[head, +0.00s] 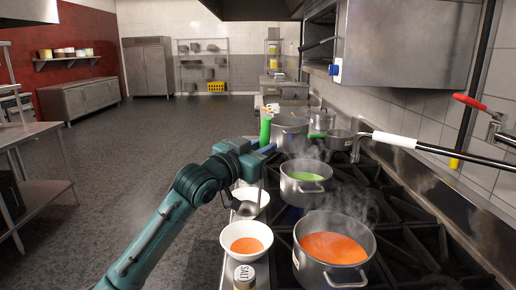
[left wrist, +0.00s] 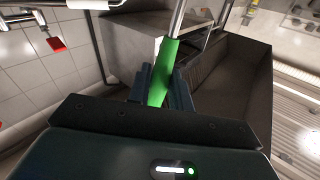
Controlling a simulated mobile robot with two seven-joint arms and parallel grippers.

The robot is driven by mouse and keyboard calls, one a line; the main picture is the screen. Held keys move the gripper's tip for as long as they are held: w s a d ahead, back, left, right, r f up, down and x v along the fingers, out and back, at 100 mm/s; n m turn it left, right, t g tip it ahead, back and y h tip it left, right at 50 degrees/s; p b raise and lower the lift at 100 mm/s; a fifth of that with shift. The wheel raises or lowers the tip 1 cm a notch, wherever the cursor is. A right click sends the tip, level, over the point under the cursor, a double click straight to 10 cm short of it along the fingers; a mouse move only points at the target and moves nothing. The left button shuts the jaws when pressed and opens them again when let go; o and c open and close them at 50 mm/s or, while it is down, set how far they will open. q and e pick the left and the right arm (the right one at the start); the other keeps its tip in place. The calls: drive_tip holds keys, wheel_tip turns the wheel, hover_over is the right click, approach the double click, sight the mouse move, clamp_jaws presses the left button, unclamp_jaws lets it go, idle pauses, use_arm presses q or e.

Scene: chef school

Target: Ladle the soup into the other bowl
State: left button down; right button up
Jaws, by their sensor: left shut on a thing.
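My left gripper (head: 264,147) is shut on the green handle (head: 265,130) of a ladle and holds it upright above the counter edge. The green handle (left wrist: 164,75) also shows between the fingers in the left wrist view. The ladle's grey head (head: 247,208) hangs low at the rear white bowl (head: 264,196); I cannot tell whether it touches the bowl or holds soup. That bowl is partly hidden, and its contents are unclear. The front white bowl (head: 262,256) holds orange soup (head: 246,245). My right gripper is out of view.
On the stove, a steaming pot (head: 318,274) holds orange soup, and a smaller pot (head: 303,198) behind it holds green soup. More pots (head: 290,133) stand farther back. A salt shaker (head: 244,277) stands in front. A pot-filler pipe (head: 440,152) reaches over the stove from the right. Open floor lies left.

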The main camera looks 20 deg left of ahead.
sight(262, 131)
use_arm(q)
drive_tip(key=shift+r, duration=0.1)
drive_tip(key=shift+r, duration=1.95)
